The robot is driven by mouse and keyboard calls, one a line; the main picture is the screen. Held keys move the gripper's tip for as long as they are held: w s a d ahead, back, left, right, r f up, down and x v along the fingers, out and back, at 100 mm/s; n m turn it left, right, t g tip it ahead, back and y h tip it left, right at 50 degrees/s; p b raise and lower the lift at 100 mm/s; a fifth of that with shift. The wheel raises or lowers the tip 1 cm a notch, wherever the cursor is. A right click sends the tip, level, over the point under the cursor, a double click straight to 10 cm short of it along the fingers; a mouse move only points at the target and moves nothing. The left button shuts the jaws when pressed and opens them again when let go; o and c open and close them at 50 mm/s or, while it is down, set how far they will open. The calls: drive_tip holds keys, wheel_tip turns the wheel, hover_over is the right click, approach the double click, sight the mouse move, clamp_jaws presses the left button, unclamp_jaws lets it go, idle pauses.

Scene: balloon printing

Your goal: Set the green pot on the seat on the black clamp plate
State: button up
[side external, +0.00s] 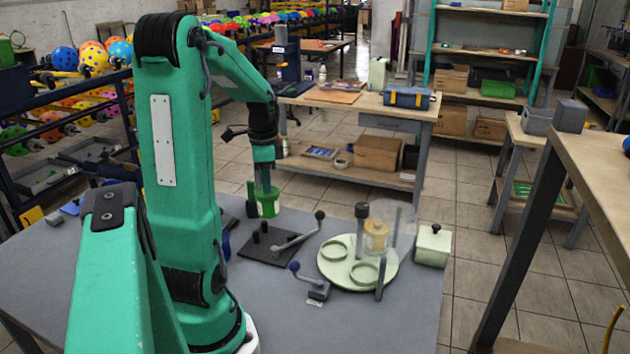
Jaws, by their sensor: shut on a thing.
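The green pot (268,207) is in my gripper (266,190), which points down and is shut on it. The pot looks upright and is held above the rear part of the black clamp plate (282,258). Short dark pegs (262,228) stand up from the plate below the pot, and a grey lever (297,237) with a dark knob reaches across its right side. The exact gap between pot and plate, and the seat itself, cannot be made out clearly from this side.
A pale green round turntable (340,272) with ring seats stands right of the plate, carrying a yellowish pot (375,236) beside a clear shield. A blue-knobbed lever (312,287) is in front. A pale green lidded box (433,246) stands at right. The front right table is clear.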

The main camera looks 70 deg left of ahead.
sight(268, 208)
drive_tip(key=shift+f, duration=0.1)
drive_tip(key=shift+f, duration=3.2)
drive_tip(key=shift+f, duration=1)
idle(0.5)
drive_tip(key=o, duration=0.7)
drive_tip(key=shift+r, duration=0.1)
